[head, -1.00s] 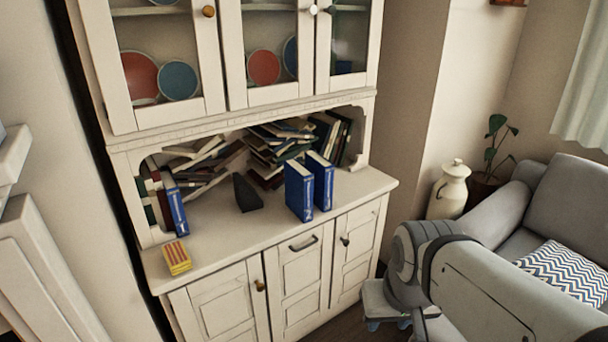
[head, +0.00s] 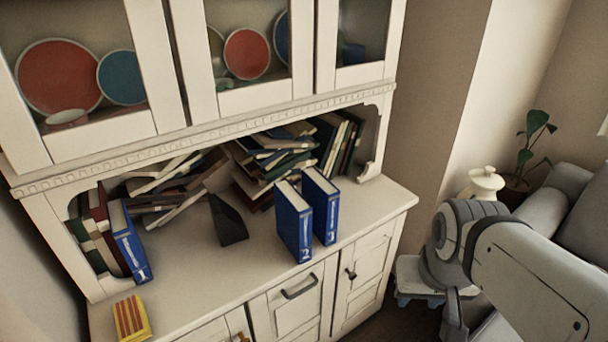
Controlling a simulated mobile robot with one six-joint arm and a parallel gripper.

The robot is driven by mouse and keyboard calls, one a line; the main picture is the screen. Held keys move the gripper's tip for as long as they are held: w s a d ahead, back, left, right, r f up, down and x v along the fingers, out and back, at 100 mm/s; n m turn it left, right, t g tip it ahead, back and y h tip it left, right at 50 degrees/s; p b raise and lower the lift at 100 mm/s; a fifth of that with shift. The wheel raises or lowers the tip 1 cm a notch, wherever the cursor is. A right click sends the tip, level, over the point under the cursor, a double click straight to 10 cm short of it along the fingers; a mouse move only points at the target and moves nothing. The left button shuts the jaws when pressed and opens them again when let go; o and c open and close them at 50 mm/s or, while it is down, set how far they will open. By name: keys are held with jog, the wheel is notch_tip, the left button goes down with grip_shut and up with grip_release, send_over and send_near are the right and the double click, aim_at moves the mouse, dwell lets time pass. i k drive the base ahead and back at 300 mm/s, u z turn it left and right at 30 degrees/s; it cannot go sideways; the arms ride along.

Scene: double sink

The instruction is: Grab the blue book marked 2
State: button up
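The blue book marked 2 (head: 294,222) stands upright on the cabinet counter, its spine facing me with a white 2 near the bottom. The blue book marked 3 (head: 322,207) stands upright just to its right. Another blue book, marked 1 (head: 130,246), leans at the left end of the counter. My gripper (head: 430,285) is partly in view, low and right of the cabinet, below my arm. It is apart from the books, and its fingers are too unclear to judge.
A dark wedge-shaped block (head: 228,222) stands left of book 2. A yellow-and-red box (head: 131,318) lies at the front left. Piled books (head: 270,160) fill the niche behind. A sofa (head: 560,205) stands at right.

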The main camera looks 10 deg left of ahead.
aim_at(294, 212)
jog(key=u, duration=0.6)
jog(key=i, duration=0.85)
jog(key=u, duration=0.7)
